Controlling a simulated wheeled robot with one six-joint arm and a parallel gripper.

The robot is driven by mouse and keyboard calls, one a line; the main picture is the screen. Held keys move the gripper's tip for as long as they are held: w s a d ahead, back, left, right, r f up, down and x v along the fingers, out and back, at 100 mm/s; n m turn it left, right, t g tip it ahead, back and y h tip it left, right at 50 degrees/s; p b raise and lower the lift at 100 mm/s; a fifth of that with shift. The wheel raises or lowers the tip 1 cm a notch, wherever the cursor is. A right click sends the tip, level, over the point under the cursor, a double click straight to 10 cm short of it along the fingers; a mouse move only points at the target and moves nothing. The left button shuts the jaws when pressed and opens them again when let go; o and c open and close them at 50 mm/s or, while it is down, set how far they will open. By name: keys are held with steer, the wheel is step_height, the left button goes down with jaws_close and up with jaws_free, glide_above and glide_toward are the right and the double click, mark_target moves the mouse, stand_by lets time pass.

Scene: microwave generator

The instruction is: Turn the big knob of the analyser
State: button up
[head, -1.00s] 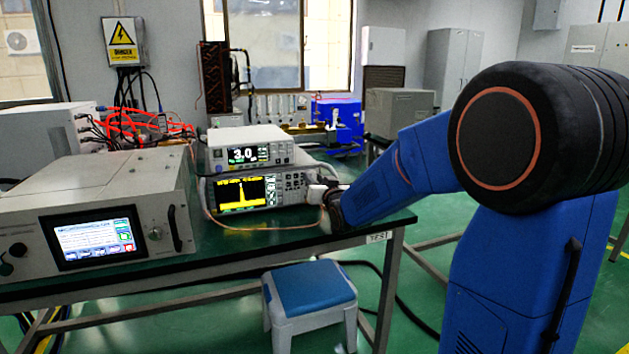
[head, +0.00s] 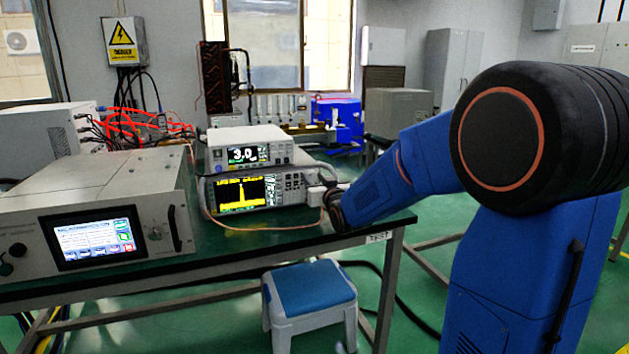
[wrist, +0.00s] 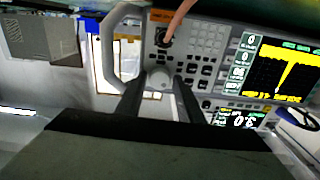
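The analyser (head: 272,194) stands on the bench under a smaller white instrument and shows a yellow peak on its screen. Its front panel (wrist: 207,45) appears upside down in the wrist view. The big knob (wrist: 159,78) is a pale round knob at the panel's edge, near the grey handle. My gripper (wrist: 160,80) points at the panel, with one dark finger on each side of the knob. The fingers are apart, with what look like narrow gaps to the knob; contact is not clear. In the head view my arm hides the knob and the fingertips.
The white instrument (head: 250,148) reading 3.0 sits on the analyser. A copper-coloured cable (wrist: 180,16) plugs into the panel close to the knob. The grey handle (wrist: 114,48) is beside my fingers. A larger generator (head: 95,212) stands left; a blue-topped stool (head: 309,288) is below the bench.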

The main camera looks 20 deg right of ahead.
steer(key=s, duration=1.7)
steer(key=shift+s, duration=0.15)
steer(key=s+a+f+g, duration=0.1)
steer(key=s+f+g, duration=0.3)
steer(key=s, duration=0.6)
steer(key=s+a+f+g, duration=0.1)
steer(key=s+f+g, duration=0.3)
steer(key=s, duration=0.6)
steer(key=s+a+f+g, duration=0.1)
steer(key=s+f+g, duration=0.4)
steer(key=s, duration=0.5)
steer(key=shift+a, duration=0.35)
